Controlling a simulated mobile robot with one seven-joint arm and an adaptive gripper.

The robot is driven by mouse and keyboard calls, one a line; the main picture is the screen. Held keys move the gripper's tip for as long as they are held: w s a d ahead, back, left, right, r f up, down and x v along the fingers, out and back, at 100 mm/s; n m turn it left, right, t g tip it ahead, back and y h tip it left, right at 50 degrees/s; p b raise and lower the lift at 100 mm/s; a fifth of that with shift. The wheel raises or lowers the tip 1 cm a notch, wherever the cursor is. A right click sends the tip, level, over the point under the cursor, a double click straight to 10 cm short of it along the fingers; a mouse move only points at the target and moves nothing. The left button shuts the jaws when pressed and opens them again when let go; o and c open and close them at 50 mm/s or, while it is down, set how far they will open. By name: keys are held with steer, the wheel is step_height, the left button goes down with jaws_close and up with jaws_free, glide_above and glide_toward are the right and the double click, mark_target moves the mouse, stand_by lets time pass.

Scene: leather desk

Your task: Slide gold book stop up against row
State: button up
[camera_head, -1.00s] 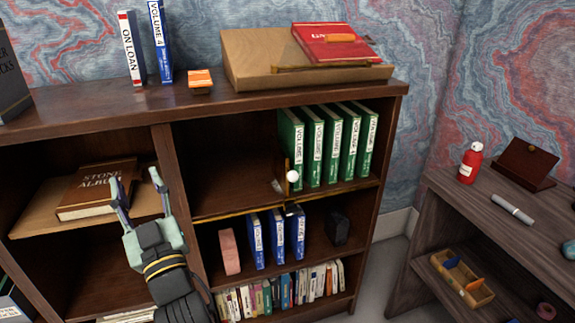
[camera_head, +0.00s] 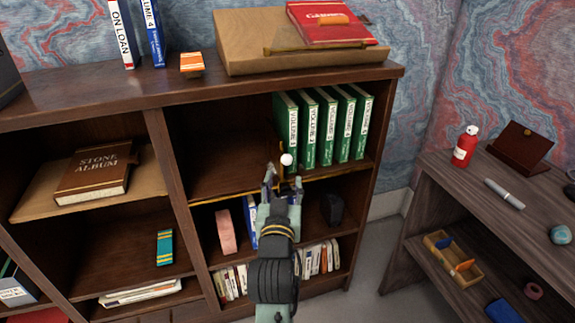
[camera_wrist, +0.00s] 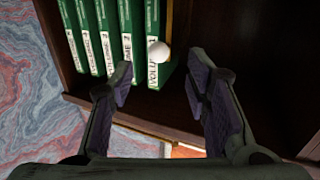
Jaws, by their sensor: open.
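The gold book stop (camera_head: 280,142) is a thin upright plate with a white round knob (camera_head: 286,159). It stands at the left end of a row of green volumes (camera_head: 325,125) on the upper right shelf. In the wrist view the knob (camera_wrist: 158,52) sits in front of the first volume's spine, with the gold plate (camera_wrist: 169,18) behind it. Whether the plate touches that book I cannot tell. My gripper (camera_head: 283,181) is open and empty just in front of the shelf edge. In the wrist view its fingers (camera_wrist: 160,82) are spread either side of the knob, short of it.
A gold rail (camera_head: 230,197) runs along the shelf's front edge. The shelf left of the stop is bare. Blue volumes (camera_head: 250,217), a pink block (camera_head: 226,231) and a dark object (camera_head: 331,208) stand on the shelf below, partly behind my arm. A wooden divider (camera_head: 175,170) is at left.

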mark_target(286, 163)
steer(key=w, duration=0.8)
steer(key=shift+w+d+r, duration=0.25)
steer(key=shift+d+r, duration=0.05)
steer(key=shift+d, duration=0.1)
steer(key=shift+w, duration=0.5)
steer(key=shift+f, duration=0.1)
steer(key=shift+c, duration=0.5)
jaws_close()
steer(key=shift+d, duration=0.1)
